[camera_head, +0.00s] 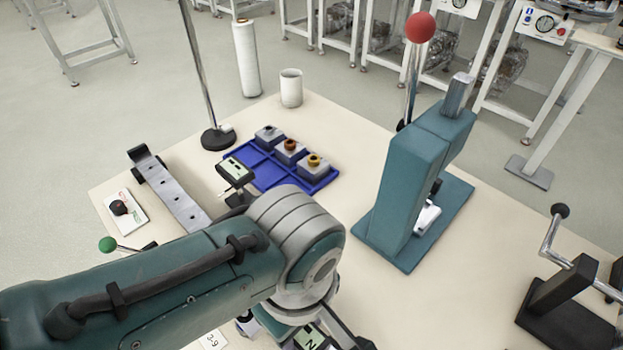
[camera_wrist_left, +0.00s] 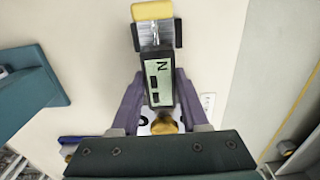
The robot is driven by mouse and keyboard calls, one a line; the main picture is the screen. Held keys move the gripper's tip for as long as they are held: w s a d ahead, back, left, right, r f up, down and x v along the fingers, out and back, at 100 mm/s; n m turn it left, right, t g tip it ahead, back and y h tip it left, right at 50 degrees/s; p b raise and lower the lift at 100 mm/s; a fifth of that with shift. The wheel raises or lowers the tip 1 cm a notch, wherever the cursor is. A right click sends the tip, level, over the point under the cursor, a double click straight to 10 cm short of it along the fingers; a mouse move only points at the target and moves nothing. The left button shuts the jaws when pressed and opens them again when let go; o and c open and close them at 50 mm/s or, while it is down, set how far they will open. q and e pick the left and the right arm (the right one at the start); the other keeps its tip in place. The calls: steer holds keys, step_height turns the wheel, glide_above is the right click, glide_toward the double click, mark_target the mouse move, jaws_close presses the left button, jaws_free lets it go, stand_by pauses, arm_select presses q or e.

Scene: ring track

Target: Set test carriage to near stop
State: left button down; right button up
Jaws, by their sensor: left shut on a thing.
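My left gripper (camera_wrist_left: 160,82) has its two fingers on either side of a dark unit with a pale display (camera_wrist_left: 159,84) marked N, and is shut on it. A metal block and a yellow block (camera_wrist_left: 152,11) sit at its far end. In the head view only part of this display (camera_head: 310,338) shows at the bottom edge, below my arm. I cannot tell whether this unit is the test carriage. A grey metal rail (camera_head: 172,192) with a black end piece lies at the table's left; its near end is hidden by my arm. My right gripper is not in view.
A teal press (camera_head: 405,180) with a red-ball lever stands right of centre. A blue tray (camera_head: 257,176) holds several grey blocks with rings. A second display unit (camera_head: 237,172), a pole stand (camera_head: 218,137), a white cup (camera_head: 291,88) and a black crank device (camera_head: 565,300) stand around.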

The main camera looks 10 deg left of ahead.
arm_select(q)
steer(key=c, duration=0.6)
jaws_free()
steer(key=shift+s+d, duration=0.25)
steer(key=shift+d, duration=0.05)
steer(key=shift+o, duration=1)
steer(key=shift+a, duration=0.1)
steer(key=shift+w, duration=0.1)
step_height(320, 180, up, 9)
steer(key=p, duration=0.4)
steer(key=shift+r, duration=0.5)
